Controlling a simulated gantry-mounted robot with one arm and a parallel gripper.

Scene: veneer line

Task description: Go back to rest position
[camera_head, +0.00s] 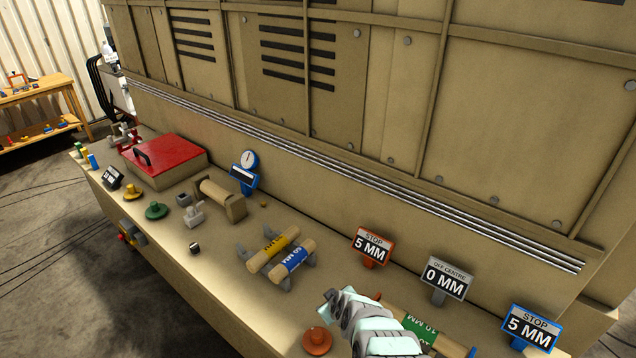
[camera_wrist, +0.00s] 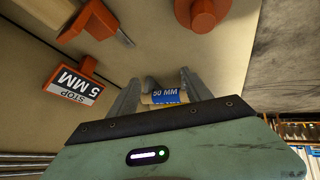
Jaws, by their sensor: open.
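My gripper (camera_head: 328,296) is low over the front right part of the bench in the head view. In the wrist view my gripper (camera_wrist: 160,88) has its two fingers apart, with nothing held between them. A blue-banded 50 MM roller (camera_head: 293,258) rests on a grey stand beside a yellow-banded roller (camera_head: 272,245), apart from my gripper. The blue-banded roller (camera_wrist: 166,97) shows beyond and between the fingers in the wrist view. A green-banded 10 MM roller (camera_head: 425,329) lies just right of my wrist, partly hidden by it.
Signs reading STOP 5 MM (camera_head: 372,246), OFF CENTRE 0 MM (camera_head: 446,278) and STOP 5 MM (camera_head: 532,327) stand along the right. An orange knob (camera_head: 317,341) is close to my gripper. A red-lidded box (camera_head: 165,157) sits far left. The machine wall (camera_head: 400,110) rises behind.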

